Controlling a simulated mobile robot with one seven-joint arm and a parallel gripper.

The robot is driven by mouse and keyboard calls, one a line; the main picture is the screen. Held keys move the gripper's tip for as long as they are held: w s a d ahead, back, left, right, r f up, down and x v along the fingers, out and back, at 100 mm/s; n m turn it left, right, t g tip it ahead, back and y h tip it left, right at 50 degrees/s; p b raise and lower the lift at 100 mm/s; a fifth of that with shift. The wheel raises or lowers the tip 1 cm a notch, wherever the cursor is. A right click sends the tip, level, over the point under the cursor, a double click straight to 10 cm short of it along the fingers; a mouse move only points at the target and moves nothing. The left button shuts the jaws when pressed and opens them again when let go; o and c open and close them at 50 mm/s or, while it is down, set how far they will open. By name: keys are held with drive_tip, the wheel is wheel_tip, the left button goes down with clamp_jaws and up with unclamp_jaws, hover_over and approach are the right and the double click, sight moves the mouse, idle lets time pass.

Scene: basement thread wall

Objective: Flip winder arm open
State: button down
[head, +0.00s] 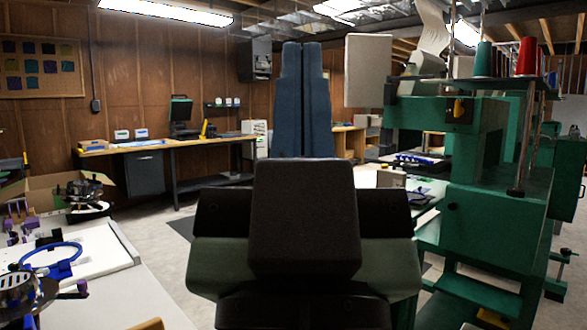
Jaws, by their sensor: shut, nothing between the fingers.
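A large green machine (480,215) stands on the right in the head view. A small yellow part (458,108) with a dark mount sits on its upper head; I cannot tell whether this is the winder arm. No part is clearly recognisable as the winder arm. My gripper (302,47) is in the middle of the view, its two blue-grey fingers together and pointing up in the picture. Nothing is held between them. The gripper is left of the machine in the picture and appears apart from it. My dark wrist hides part of the floor and the machine's lower left side.
A white table (110,270) with a blue hoop (50,257) is at left. A workbench (165,146) lines the back wall. Floor shows between.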

wheel_tip(320, 180, up, 30)
drive_tip(key=p, duration=2.8)
drive_tip(key=shift+r, duration=0.25)
drive_tip(key=shift+w, duration=0.1)
